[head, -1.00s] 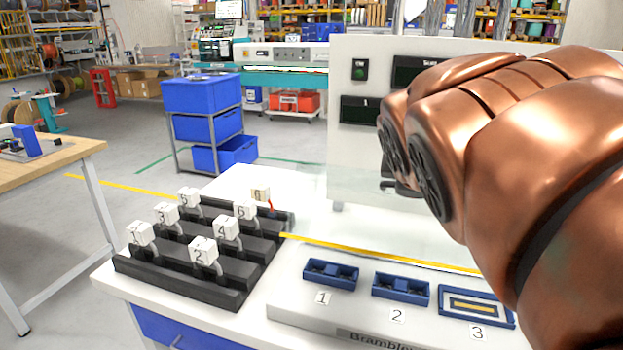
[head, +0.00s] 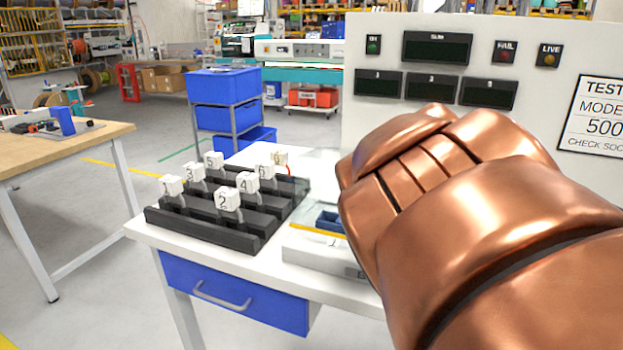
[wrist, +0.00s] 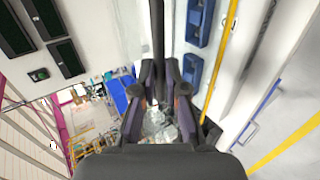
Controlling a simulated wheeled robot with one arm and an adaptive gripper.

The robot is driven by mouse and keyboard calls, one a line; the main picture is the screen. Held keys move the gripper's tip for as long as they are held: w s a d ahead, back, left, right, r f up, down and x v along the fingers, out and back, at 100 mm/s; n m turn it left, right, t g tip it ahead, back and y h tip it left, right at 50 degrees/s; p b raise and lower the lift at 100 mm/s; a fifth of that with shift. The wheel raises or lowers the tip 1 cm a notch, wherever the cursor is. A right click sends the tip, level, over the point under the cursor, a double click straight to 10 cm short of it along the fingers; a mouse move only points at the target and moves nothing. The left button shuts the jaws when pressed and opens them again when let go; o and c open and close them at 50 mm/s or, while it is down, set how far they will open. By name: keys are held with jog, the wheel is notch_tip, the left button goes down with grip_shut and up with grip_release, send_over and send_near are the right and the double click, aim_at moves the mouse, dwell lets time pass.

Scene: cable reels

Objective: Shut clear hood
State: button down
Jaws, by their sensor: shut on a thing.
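The clear hood belongs to the white tester (head: 440,85); its see-through pane is hard to make out, and my copper arm covers most of that area in the head view. In the wrist view my gripper (wrist: 157,98) is shut on a dark bar (wrist: 157,45), which looks like the hood's handle. My gripper is hidden behind my arm in the head view. The blue sockets (wrist: 192,70) show right of the bar in the wrist view. How far the hood stands open I cannot tell.
A black rack (head: 225,217) with several numbered white blocks stands left of the tester on the white bench (head: 150,232). A blue drawer (head: 235,290) is below. A blue bin trolley (head: 225,100) stands behind, and a wooden table (head: 95,140) at the left. Floor between is clear.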

jog(key=shift+s+a+f, duration=0.15)
jog(key=shift+a+f, duration=0.05)
dwell(0.3)
jog(key=c, duration=1.2)
grip_release()
jog(key=shift+d+f, duration=0.1)
